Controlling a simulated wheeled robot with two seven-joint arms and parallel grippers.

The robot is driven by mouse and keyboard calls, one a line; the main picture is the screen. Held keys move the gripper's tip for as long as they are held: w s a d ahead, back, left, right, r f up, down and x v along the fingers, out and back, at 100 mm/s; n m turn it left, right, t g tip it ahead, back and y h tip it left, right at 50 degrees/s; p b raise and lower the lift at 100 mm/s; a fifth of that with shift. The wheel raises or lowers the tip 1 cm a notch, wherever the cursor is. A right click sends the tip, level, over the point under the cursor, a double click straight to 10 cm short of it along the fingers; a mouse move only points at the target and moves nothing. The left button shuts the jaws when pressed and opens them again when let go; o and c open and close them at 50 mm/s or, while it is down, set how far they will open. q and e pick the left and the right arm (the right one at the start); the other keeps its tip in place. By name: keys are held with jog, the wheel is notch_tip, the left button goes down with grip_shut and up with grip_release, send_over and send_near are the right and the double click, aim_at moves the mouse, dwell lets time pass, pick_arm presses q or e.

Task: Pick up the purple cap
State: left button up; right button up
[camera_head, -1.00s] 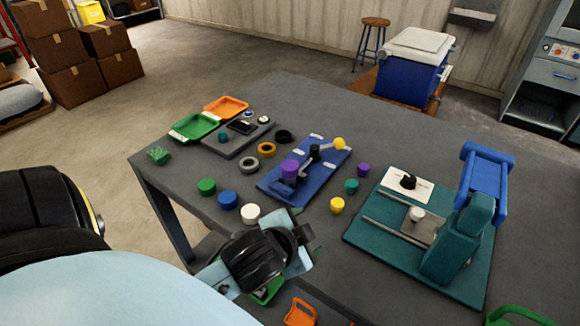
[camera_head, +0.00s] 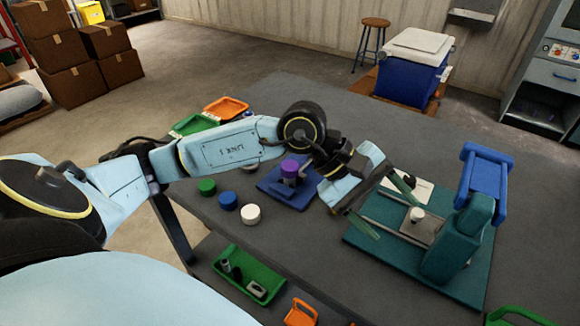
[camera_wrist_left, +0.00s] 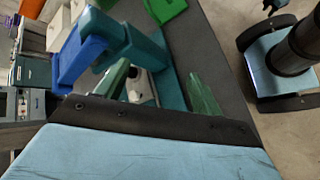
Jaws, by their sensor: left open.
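A purple cap-like piece (camera_head: 290,168) sits on the grey post of the blue fixture (camera_head: 292,200) in the head view. The loose purple cap that lay right of this fixture does not show now; my left arm and gripper cover that place. My left gripper (camera_head: 383,205) is open and empty, above the table between the blue fixture and the teal press. In the left wrist view its two green fingers (camera_wrist_left: 160,86) stand apart, with the teal press beyond them and no purple cap visible. My right gripper is not in view.
The teal press (camera_head: 440,265) with a blue handle (camera_head: 487,172) stands close right of my left gripper. Green (camera_head: 207,187), blue (camera_head: 228,201) and white (camera_head: 250,215) caps stand on the near left of the table.

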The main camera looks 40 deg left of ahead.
pick_arm(q)
jog(key=w+a+f+m+y, duration=0.25)
jog(key=a+y, duration=0.45)
jog(key=a, duration=0.5)
jog(key=y, duration=0.6)
send_near(290, 165)
jog(key=shift+t, duration=0.4)
jog(key=shift+s+x, duration=0.2)
jog(key=shift+x, duration=1.95)
jog(key=shift+s+x, duration=0.15)
jog(key=shift+x, duration=1.95)
jog(key=shift+f, duration=0.15)
jog(key=c, duration=1)
jog(key=shift+c, duration=0.2)
